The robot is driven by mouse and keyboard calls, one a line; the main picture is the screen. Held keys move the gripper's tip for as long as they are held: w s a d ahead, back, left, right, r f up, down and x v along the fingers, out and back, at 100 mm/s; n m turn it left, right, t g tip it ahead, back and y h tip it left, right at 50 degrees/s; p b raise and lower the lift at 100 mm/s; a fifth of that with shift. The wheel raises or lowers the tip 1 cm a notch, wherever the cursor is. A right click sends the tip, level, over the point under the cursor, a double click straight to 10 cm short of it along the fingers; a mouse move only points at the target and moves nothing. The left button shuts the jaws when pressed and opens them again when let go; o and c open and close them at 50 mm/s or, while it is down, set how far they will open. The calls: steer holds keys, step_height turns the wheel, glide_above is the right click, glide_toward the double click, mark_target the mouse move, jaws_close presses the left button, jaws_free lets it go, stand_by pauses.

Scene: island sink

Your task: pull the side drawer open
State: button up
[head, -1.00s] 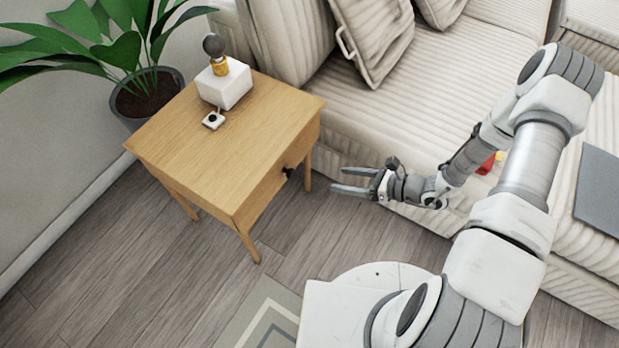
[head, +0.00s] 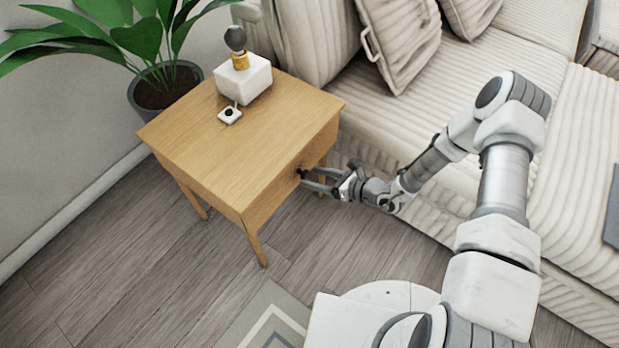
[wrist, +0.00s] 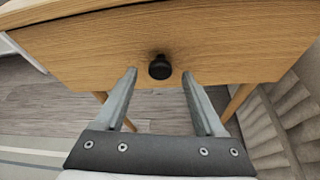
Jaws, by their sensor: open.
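The wooden side table (head: 245,130) stands beside the sofa. Its drawer front (wrist: 230,45) fills the upper part of the wrist view, with a round black knob (wrist: 160,67) in its lower middle. The drawer looks closed. My gripper (wrist: 159,74) is open, its two grey fingers pointing at the drawer front with the knob between and just beyond their tips. In the head view my gripper (head: 305,180) is at the table's right side, close to the knob. I cannot tell whether a finger touches the knob or the drawer front.
A white block with a dark-topped lamp (head: 243,75) and a small white item (head: 230,114) sit on the tabletop. A potted plant (head: 165,90) stands behind. The striped sofa (head: 440,90) is close to my arm. Floor in front of the table is free, with a rug (head: 268,315) nearby.

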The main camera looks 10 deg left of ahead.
steer(key=shift+x, duration=1.25)
jaws_close()
